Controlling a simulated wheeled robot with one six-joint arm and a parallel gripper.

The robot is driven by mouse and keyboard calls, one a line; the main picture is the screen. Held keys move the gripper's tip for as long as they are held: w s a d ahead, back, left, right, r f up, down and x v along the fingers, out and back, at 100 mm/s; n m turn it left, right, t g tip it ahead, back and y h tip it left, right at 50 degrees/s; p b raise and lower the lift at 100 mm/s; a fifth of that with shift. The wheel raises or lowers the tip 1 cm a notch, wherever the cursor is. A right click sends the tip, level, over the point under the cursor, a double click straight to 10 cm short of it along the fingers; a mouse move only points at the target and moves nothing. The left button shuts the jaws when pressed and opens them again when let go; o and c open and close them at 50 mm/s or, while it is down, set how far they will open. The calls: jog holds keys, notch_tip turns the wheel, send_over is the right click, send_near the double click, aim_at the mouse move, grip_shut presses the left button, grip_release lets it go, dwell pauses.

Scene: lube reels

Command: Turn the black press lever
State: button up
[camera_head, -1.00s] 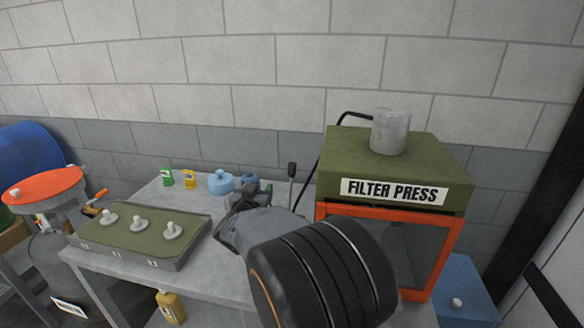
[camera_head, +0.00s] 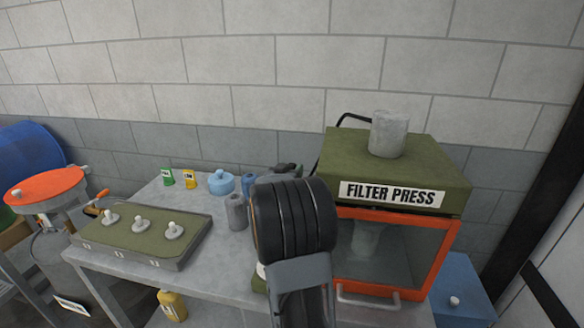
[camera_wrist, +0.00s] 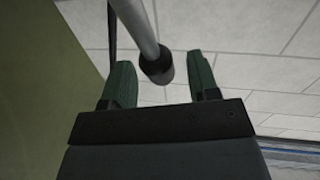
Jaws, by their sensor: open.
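The press lever is a grey rod with a black knob (camera_wrist: 157,66), seen close up in the wrist view. My gripper (camera_wrist: 161,78) is open, with its two dark green fingers on either side of the knob. The knob appears in the gap, closer to the left finger; I cannot tell if they touch. In the head view my gripper (camera_head: 285,169) is at the left side of the green filter press (camera_head: 395,165), mostly behind my black wrist. The lever is largely hidden there.
Left of the gripper, the table holds grey and blue cylinders, a light blue pot (camera_head: 221,184), two small cans and a green tray (camera_head: 145,235) with white knobs. The press has an orange-framed door (camera_head: 447,262) with a handle. A block wall stands behind.

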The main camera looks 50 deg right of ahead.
jog(key=shift+x, duration=0.75)
jog(key=shift+c, duration=0.5)
grip_shut()
